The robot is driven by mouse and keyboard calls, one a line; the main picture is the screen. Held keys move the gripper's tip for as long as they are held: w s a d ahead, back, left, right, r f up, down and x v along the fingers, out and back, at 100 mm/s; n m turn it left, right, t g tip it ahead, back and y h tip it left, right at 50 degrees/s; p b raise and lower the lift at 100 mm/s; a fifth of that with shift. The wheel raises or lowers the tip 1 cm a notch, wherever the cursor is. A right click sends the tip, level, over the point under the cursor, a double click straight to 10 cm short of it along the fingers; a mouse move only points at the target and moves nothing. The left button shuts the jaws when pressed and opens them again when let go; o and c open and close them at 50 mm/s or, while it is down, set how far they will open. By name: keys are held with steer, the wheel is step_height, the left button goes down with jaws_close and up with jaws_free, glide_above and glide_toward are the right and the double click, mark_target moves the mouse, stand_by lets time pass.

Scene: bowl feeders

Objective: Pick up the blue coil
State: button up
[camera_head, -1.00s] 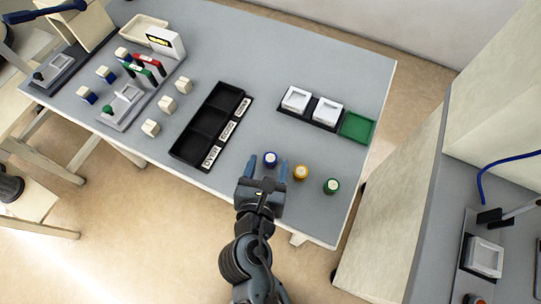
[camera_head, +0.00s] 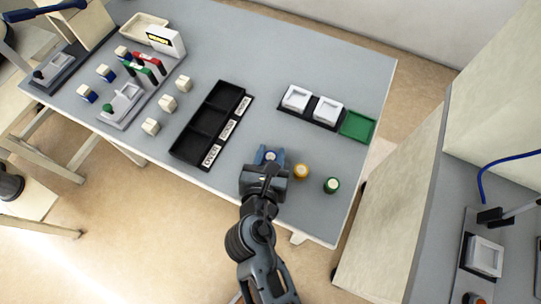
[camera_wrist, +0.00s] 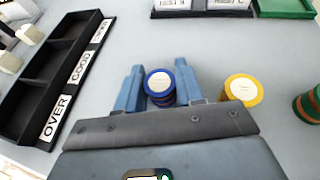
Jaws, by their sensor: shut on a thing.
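The blue coil (camera_wrist: 160,86) stands upright on the grey table, with a pale round top and a blue rim. My gripper (camera_wrist: 159,84) has its two blue fingers on either side of it, shut on it. In the head view my gripper (camera_head: 269,155) covers most of the blue coil (camera_head: 270,156), so only its top shows between the fingers. The yellow coil (camera_head: 301,171) stands just to the right, close to my right finger in the wrist view (camera_wrist: 242,90). The green coil (camera_head: 332,185) stands farther right.
A black tray (camera_head: 180,152) with compartments labelled OVER, GOOD and UNDER lies to the left. Behind are two white square dishes (camera_head: 296,99) on a black base and a green tray (camera_head: 357,126). Several small blocks (camera_head: 168,103) stand farther left. The table's front edge is near.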

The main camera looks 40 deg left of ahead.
steer(key=shift+c, duration=0.8)
steer(key=shift+r, duration=0.15)
